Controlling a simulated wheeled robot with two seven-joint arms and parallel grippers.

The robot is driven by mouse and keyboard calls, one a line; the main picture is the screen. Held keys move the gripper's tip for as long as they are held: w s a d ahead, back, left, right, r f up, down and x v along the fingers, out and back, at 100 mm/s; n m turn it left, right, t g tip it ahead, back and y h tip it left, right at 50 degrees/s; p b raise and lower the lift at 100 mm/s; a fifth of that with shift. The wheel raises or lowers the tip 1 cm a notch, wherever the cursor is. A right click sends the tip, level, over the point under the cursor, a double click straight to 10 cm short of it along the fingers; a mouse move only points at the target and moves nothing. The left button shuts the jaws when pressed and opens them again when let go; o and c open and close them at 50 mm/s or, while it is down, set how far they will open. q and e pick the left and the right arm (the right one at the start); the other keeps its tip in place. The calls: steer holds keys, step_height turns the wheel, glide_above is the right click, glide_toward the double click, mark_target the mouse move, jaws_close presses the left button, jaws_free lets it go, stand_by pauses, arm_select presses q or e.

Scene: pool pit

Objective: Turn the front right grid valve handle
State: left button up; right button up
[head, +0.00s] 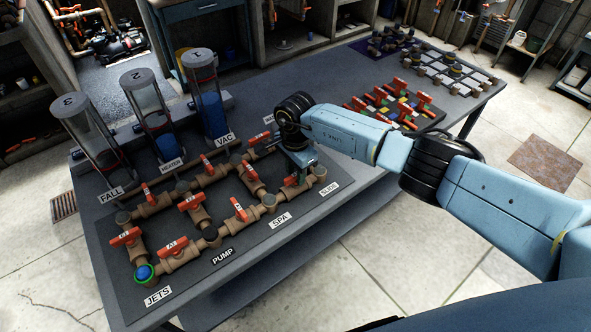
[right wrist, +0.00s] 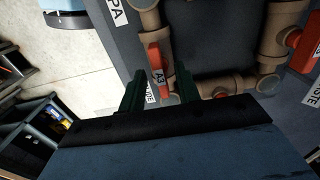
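The front right grid valve handle is a red-orange lever marked A3 in the right wrist view (right wrist: 156,65). It sits on a brown pipe of the pipe grid. In the head view only part of this handle (head: 291,181) shows, below my right gripper (head: 302,170). In the right wrist view the two dark fingers of my right gripper (right wrist: 157,92) are apart, and the handle lies in line with the gap between them. I cannot tell whether the fingers touch it. My left gripper is not in view.
Other red handles, such as A1 (head: 175,245) and the front middle one (head: 239,208), stand on the same grid. Three clear cylinders (head: 147,107) rise behind it. A second board with several red handles (head: 374,99) lies to the right. The floor in front is clear.

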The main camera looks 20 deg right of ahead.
jaws_close()
steer(key=shift+m, duration=0.5)
steer(key=shift+m+b, duration=0.6)
steer(key=shift+m, duration=0.4)
steer(key=m+b, duration=0.1)
steer(key=m, duration=0.3)
steer(key=shift+m, duration=0.3)
steer(key=m, duration=1)
steer(key=shift+m, duration=0.3)
